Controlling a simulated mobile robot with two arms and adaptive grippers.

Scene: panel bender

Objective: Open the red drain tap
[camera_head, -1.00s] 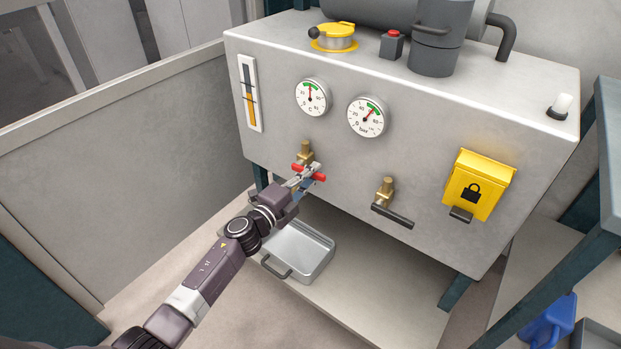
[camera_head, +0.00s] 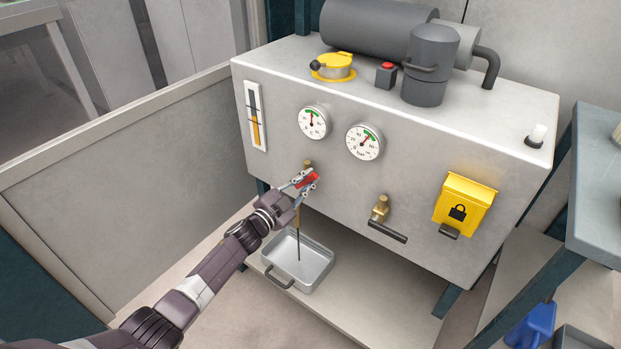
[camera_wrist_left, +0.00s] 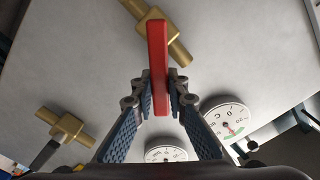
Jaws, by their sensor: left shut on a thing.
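The red drain tap's handle (camera_head: 313,177) sits on a brass valve body (camera_head: 308,164) low on the front of the grey tank, partly hidden by my gripper. My left gripper (camera_head: 304,183) is shut on the red handle. In the left wrist view the red handle (camera_wrist_left: 157,50) crosses the brass body (camera_wrist_left: 170,38), and the fingers of the left gripper (camera_wrist_left: 160,92) close around one end of it. A thin dark stream (camera_head: 298,240) runs down below the tap into the metal tray (camera_head: 318,268). My right gripper is not in view.
A second brass tap with a black handle (camera_head: 387,231) is to the right, then a yellow lock box (camera_head: 465,207). Two gauges (camera_head: 314,122) (camera_head: 364,142) are above the taps. A panel (camera_head: 120,165) stands at the left and a table (camera_head: 600,190) at the right.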

